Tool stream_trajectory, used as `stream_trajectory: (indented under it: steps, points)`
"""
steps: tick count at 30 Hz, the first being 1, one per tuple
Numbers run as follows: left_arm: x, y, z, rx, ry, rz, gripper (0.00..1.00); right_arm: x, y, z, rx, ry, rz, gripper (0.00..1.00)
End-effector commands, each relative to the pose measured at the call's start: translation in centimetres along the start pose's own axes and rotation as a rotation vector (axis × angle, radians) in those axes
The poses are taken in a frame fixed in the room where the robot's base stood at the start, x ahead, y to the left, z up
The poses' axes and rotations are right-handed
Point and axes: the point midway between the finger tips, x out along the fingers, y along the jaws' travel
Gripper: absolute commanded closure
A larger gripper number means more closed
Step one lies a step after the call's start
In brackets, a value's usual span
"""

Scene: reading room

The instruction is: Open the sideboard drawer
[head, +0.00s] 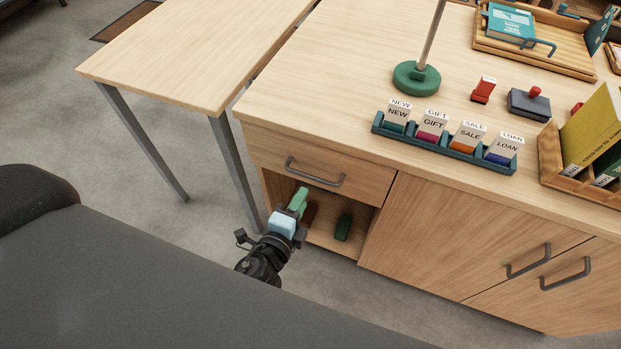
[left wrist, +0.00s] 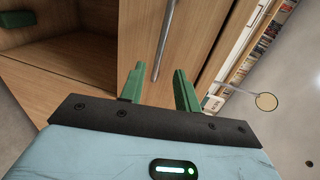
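The sideboard drawer (head: 334,168) is at the upper left of the sideboard front and looks shut, with a dark bar handle (head: 315,180). My left gripper (head: 299,200) is just below the handle's left part in the head view, with green fingers. In the left wrist view my left gripper (left wrist: 158,85) is open, with a clear gap between its fingers. The handle also shows there (left wrist: 163,40), its near end appearing between the fingertips. I cannot tell whether the fingers touch it. My right gripper is not in view.
An open compartment below the drawer holds a dark green object (head: 343,227). A cabinet door (head: 450,240) is to its right. A side table (head: 190,60) stands close on the left. The sideboard top (head: 330,70) holds a green-based lamp (head: 416,78) and a stamp rack (head: 445,150).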

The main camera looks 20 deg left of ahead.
Motion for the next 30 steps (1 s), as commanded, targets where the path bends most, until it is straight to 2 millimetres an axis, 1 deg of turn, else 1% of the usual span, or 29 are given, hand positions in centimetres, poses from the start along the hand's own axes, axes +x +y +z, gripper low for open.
stream_trajectory:
  steps: [9, 15, 20, 28, 30]
  points:
    - [4.3, -0.1, 0.1, 0.0, -0.001, -0.002, 0.68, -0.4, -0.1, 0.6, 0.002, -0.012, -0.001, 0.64]
    - [6.6, -0.1, 0.1, -0.002, -0.001, -0.001, 0.68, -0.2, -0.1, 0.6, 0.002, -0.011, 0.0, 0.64]
    - [7.3, 0.0, 0.1, -0.002, -0.001, 0.0, 0.68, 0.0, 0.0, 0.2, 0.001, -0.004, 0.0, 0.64]
    - [7.4, 0.0, 0.1, -0.002, -0.001, 0.0, 0.68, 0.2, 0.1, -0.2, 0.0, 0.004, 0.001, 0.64]
    - [7.4, 0.0, 0.1, -0.002, -0.001, 0.0, 0.77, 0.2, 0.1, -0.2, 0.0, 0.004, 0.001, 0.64]
